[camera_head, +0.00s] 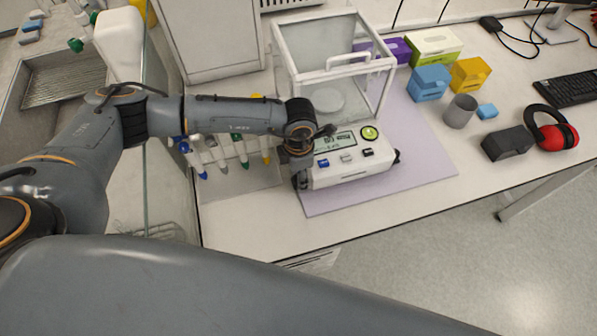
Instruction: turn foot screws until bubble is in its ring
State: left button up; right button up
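The balance (347,165) is a white instrument with a small display (336,142) and a glass draft shield (330,60) behind it. A round yellow-green bubble level (369,133) sits on its top at the front right; the bubble's place against its ring is too small to tell. A dark foot screw (397,156) shows at the front right corner. My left gripper (299,180) points down at the balance's front left corner, where the other foot screw is hidden behind it. Its fingers are too small and dark to read. My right gripper is out of view.
The balance stands on a lilac mat (425,165). Several pipettes (240,150) hang left of it. Blue (429,83) and yellow (468,75) boxes, a grey cup (459,111), a black box (507,143) and red ear muffs (556,135) stand right. The mat's front right is clear.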

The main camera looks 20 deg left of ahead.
pick_arm(q)
grip_shut()
jog(key=shift+f+n+b, duration=0.1)
jog(key=shift+n+b, duration=0.35)
jog(key=shift+n, duration=0.35)
jog(key=shift+o, duration=0.6)
grip_release()
notch_tip(320, 180, up, 12)
